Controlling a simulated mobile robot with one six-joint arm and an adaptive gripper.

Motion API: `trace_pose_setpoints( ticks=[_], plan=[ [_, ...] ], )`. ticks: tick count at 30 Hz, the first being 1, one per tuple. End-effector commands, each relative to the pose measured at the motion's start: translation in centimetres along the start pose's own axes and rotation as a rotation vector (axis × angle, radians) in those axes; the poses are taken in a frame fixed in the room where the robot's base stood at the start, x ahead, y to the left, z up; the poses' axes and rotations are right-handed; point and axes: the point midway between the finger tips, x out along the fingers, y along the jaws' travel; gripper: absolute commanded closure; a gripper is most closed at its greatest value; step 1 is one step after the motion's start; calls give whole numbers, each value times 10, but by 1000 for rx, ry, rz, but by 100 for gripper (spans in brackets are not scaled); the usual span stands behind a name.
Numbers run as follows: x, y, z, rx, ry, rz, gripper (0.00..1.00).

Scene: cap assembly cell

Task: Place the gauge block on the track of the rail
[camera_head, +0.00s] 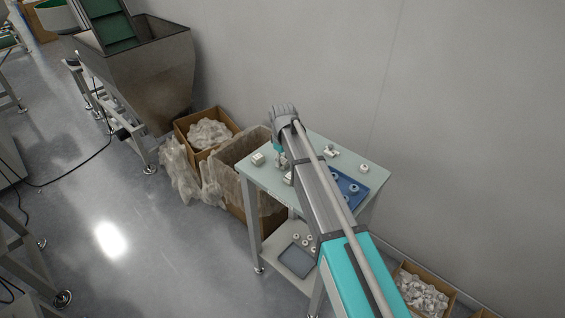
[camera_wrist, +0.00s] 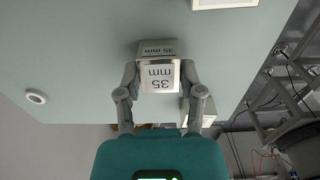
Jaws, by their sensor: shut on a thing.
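The gauge block (camera_wrist: 159,76) is a pale metal block marked "35 mm" on two faces. In the wrist view my gripper (camera_wrist: 160,82) is shut on it, one finger on each side. I cannot tell whether its far end touches the table top (camera_wrist: 80,45). A pale metal piece (camera_wrist: 207,113) shows partly behind my right-hand finger in the wrist view; I cannot tell whether it is the rail. In the head view my gripper (camera_head: 281,158) is over the left part of the table, and the arm hides much of the table and the block.
In the head view, a white block (camera_head: 258,159) stands at the table's left edge. Small white parts (camera_head: 331,151) and a round one (camera_head: 364,168) lie at the back and right. A blue tray (camera_head: 361,188) holds round parts. Cardboard boxes (camera_head: 186,128) stand left of the table, beside the wall.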

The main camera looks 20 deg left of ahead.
Motion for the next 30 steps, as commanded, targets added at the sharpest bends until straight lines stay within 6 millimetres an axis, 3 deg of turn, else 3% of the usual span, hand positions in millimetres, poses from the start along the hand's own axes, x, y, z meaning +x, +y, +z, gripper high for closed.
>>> trace_pose_setpoints(
  ticks=[14,21,30],
  plan=[
    [-14,0,0,0,0,0,100],
    [-35,0,0,0,0,0,100],
    [-70,-18,24,0,0,0,100]
  ],
)
